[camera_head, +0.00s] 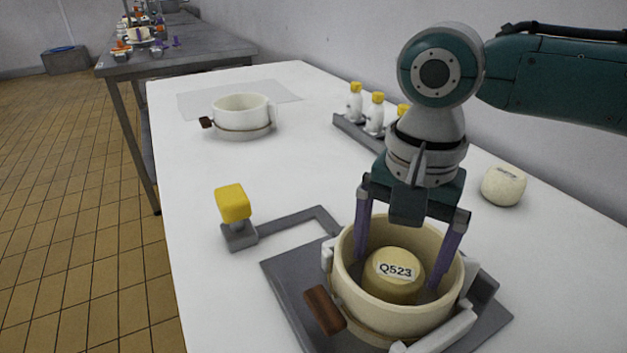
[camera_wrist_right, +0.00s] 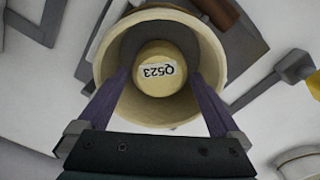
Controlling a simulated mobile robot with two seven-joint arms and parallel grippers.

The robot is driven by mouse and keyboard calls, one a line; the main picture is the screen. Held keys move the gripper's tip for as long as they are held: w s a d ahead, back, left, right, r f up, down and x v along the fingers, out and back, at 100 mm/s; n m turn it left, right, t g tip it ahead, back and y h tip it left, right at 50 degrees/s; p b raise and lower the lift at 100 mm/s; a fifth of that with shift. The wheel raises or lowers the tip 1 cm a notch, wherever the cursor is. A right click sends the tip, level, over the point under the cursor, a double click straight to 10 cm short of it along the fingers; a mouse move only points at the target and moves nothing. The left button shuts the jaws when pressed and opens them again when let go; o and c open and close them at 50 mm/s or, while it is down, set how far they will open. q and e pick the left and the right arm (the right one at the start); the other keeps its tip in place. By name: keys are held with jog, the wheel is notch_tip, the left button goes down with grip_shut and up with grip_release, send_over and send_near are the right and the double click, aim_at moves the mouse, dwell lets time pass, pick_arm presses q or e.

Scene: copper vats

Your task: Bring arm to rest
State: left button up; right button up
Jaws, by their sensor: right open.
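My right gripper (camera_head: 408,262) is above a cream pot with a brown handle (camera_head: 362,322), its two purple fingers reaching down inside the rim. The fingers are spread apart. Between and below them, a round pale-yellow piece labelled Q523 (camera_head: 393,275) sits inside the pot. In the right wrist view the labelled piece (camera_wrist_right: 160,70) lies centred between the fingers, with gaps on both sides. My right arm comes in from the right. My left gripper is not in view.
The pot stands on a grey fixture (camera_head: 285,285) joined to a yellow-topped post (camera_head: 233,204). A second white pot (camera_head: 241,115) is farther back. Bottles (camera_head: 374,113) stand in a rack behind my gripper. A round cream piece (camera_head: 503,186) lies at right. The table's left middle is clear.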

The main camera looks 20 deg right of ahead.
notch_tip(320, 180, up, 6)
jog(key=shift+f+p, duration=0.2)
jog(key=shift+p, duration=0.3)
jog(key=s+a+r+n+t+y+p, duration=0.2)
jog(key=s+a+r+n+y+p, duration=0.15)
jog(key=s+a+n+p, duration=0.55)
jog(key=s+d+r+n+t+h+p, duration=0.2)
jog(key=s+d+r+n+h+p, duration=0.1)
jog(key=s+d+r+p, duration=0.3)
notch_tip(320, 180, up, 39)
jog(key=s+p, duration=0.1)
jog(key=p, duration=3.5)
jog(key=shift+f+n, duration=0.15)
jog(key=shift+n, duration=0.15)
jog(key=shift+a, duration=0.1)
